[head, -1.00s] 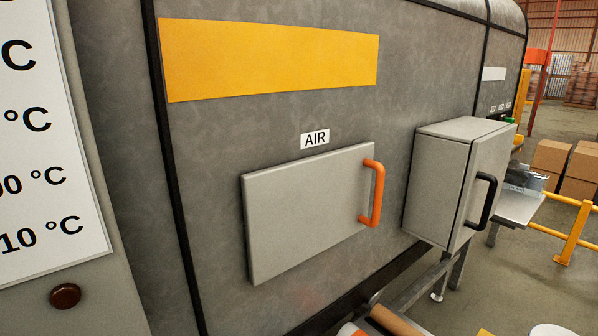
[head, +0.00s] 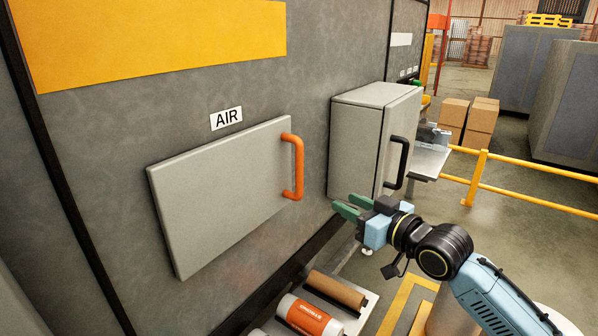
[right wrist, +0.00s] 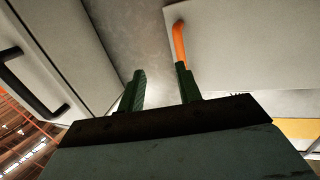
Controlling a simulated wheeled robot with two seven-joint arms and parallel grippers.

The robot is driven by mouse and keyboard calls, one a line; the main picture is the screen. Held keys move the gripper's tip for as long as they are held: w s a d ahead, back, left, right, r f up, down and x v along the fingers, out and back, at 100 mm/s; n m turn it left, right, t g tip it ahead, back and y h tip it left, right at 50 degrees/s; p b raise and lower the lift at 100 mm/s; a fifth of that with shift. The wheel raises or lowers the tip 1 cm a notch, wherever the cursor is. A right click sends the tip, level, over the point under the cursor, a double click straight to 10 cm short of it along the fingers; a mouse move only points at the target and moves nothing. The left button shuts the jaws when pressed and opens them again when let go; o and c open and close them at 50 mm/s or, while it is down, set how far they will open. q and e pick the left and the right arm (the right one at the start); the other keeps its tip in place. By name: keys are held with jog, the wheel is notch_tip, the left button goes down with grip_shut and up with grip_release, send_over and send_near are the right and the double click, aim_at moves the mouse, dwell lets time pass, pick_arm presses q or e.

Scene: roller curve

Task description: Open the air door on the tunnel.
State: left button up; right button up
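The air door (head: 225,195) is a flat light grey panel on the tunnel wall, below a white AIR label (head: 226,118). It looks shut. Its orange handle (head: 296,167) is on the right edge. My right gripper (head: 347,207) has green fingers and is right of and below the handle in the head view. In the right wrist view the gripper (right wrist: 159,90) has its fingers apart with nothing between them. The orange handle (right wrist: 180,45) shows just beyond one fingertip; I cannot tell if they touch. My left gripper is not in view.
A grey cabinet (head: 355,140) with a black handle (head: 397,162) juts from the wall right of the air door. Below stand rollers and an orange-labelled roll (head: 308,315). A yellow railing (head: 480,175) and cardboard boxes (head: 468,120) are farther right.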

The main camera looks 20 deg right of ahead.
jog(key=n+y, duration=0.1)
send_near(302, 168)
jog(key=s+d, duration=0.2)
jog(key=shift+y, duration=0.4)
jog(key=p+x, duration=0.1)
jog(key=x, duration=1.2)
jog(key=shift+w+a+f, duration=0.15)
jog(key=shift+a+f, duration=0.05)
jog(key=shift+a, duration=0.15)
grip_shut()
